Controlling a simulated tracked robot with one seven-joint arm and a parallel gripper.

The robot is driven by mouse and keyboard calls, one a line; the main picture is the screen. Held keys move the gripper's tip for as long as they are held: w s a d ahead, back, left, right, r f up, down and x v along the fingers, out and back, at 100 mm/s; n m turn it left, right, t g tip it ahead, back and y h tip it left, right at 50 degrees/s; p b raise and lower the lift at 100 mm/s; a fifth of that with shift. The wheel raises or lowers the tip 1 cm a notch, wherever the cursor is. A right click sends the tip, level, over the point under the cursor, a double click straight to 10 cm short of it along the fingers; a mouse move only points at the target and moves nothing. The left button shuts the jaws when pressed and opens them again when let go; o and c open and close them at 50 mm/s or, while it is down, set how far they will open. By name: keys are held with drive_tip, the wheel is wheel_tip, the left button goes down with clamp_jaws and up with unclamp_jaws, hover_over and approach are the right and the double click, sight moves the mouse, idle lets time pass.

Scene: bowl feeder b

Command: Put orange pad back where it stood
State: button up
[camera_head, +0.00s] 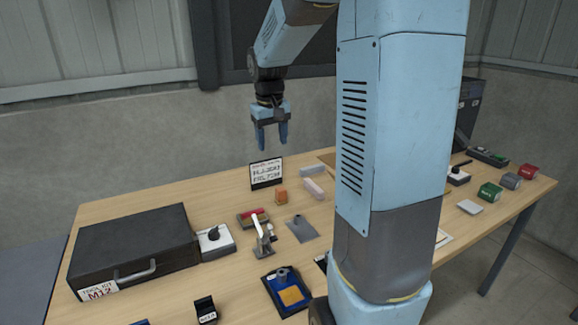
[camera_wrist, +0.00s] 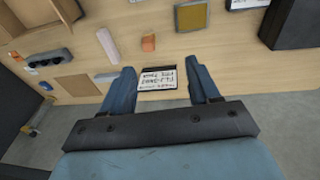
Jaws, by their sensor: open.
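A small orange block (camera_head: 280,197) stands on the table behind the red-topped fixture; it also shows in the wrist view (camera_wrist: 148,43). A flat orange square (camera_head: 291,296) lies in a dark blue tray (camera_head: 270,283) near the front edge. I cannot tell for sure which of these is the orange pad. My gripper (camera_head: 272,140) is open and empty, its fingers pointing down, high above the table's back edge near the lettered sign (camera_head: 266,173). In the wrist view my gripper (camera_wrist: 161,72) has the sign between its fingertips.
A black case (camera_head: 135,250) fills the left of the wooden table. A white box (camera_head: 215,241), a lever clamp (camera_head: 263,236), a grey plate (camera_head: 301,229) and a pink block (camera_head: 313,188) stand mid-table. Green and red rolls lie at the right. My arm hides part of the table.

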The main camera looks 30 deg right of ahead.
drive_tip(key=s+a+r+t, duration=0.1)
drive_tip(key=s+a, duration=0.1)
drive_tip(key=s, duration=0.6)
drive_tip(key=s+a+r+t, duration=0.1)
drive_tip(key=s+a+r, duration=0.1)
drive_tip(key=s, duration=0.7)
drive_tip(key=s+a+r+t+y, duration=0.1)
drive_tip(key=s+a, duration=0.3)
drive_tip(key=s, duration=0.4)
drive_tip(key=shift+s+r+t, duration=0.35)
drive_tip(key=shift+r+t, duration=0.15)
drive_tip(key=shift+r, duration=0.1)
